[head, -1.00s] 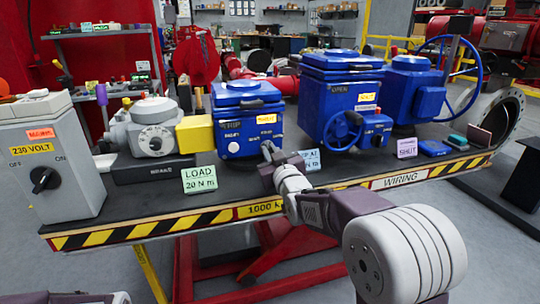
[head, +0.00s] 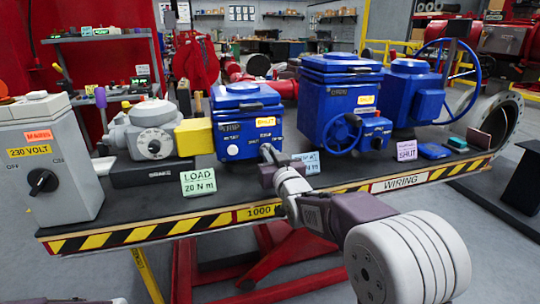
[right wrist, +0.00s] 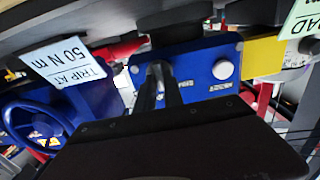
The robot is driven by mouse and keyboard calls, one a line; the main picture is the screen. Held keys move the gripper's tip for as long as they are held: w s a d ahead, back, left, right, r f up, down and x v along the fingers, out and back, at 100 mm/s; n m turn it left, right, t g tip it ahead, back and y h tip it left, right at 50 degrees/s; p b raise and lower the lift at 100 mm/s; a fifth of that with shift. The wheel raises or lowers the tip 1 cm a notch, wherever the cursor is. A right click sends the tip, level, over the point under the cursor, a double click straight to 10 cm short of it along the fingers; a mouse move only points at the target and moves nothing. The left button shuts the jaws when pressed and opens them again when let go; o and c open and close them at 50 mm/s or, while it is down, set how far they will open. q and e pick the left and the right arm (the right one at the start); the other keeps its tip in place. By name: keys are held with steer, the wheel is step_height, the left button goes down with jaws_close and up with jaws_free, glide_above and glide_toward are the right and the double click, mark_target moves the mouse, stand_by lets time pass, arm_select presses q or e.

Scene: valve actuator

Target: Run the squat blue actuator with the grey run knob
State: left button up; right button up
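The squat blue actuator (head: 228,124) stands on the bench left of centre, with a dial on top and a yellow tag. A white button sits on the left of its lower front panel; it shows in the right wrist view (right wrist: 223,69). My right gripper (head: 266,151) reaches the panel's right side. In the right wrist view its narrow dark fingers (right wrist: 165,84) are close together on the grey run knob (right wrist: 154,72), which they mostly hide. My left gripper is out of view; only a piece of my left arm shows at the bottom left.
A taller blue actuator (head: 325,100) with a handwheel stands to the right, with a "TRIP AT 50 N m" card (right wrist: 65,62) in front. A yellow coupling (head: 194,137) and grey brake unit (head: 152,143) adjoin on the left. A "LOAD 20 N m" card (head: 198,182) stands near the front edge.

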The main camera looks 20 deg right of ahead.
steer(key=o, duration=0.4)
steer(key=shift+c, duration=0.2)
steer(key=shift+s, duration=0.15)
steer(key=s+p, duration=0.1)
steer(key=s, duration=0.7)
steer(key=shift+s+d, duration=0.15)
steer(key=shift+s, duration=0.25)
steer(key=shift+f, duration=0.1)
